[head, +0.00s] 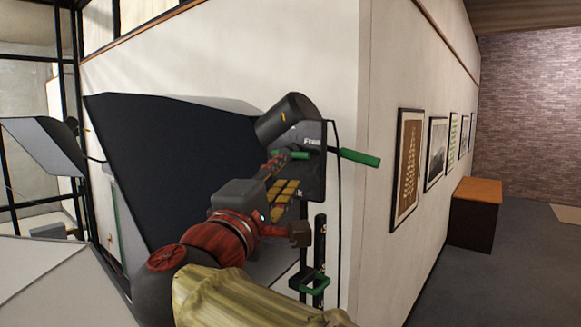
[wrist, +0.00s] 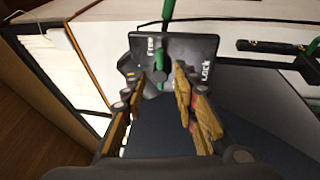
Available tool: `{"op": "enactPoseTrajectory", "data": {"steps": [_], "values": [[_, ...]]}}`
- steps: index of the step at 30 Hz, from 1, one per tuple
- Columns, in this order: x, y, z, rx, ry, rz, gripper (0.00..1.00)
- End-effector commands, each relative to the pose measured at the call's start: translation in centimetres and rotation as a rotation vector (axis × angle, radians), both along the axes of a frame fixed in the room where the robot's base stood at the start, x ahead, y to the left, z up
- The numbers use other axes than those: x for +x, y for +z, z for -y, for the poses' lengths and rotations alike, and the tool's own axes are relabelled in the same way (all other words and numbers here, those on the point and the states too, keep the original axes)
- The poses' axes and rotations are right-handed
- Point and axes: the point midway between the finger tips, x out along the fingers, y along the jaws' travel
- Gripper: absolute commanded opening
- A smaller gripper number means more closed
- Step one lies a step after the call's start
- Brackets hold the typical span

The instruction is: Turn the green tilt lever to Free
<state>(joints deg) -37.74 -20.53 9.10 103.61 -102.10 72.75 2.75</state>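A black panel (wrist: 200,48) carries the words Free and Lock; in the head view Free is at the top of the panel (head: 314,170) and Lock is mostly hidden by my gripper. The green tilt lever (wrist: 160,62) lies on the panel's face, close beside the word Free in the wrist view. In the head view the lever (head: 294,155) lies roughly level, just below Free. My gripper (wrist: 160,80) is open, its fingers on either side of the lever and apart from it. It also shows in front of the panel in the head view (head: 278,172).
Another green handle (head: 360,158) sticks out right of the panel. A black cylinder (head: 286,117) sits above it, and a large dark hood (head: 150,150) spreads to the left.

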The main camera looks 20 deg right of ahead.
Motion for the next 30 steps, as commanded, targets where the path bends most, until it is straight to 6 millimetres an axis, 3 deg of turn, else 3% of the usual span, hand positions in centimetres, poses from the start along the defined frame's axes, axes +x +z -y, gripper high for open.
{"op": "enactPoseTrajectory", "data": {"steps": [9,21,23,26,30], "values": [[-1.9,-0.4,-1.3,0.001,0.0,0.001,0.29],[-1.6,-0.9,-1.6,0.007,0.017,-0.016,0.29],[-1.2,-2.3,-1.9,0.034,0.032,-0.052,0.29],[-0.6,-7.0,-2.5,0.104,0.063,-0.162,0.29],[-1.5,-16.3,-3.0,0.27,0.105,-0.364,0.29]]}}
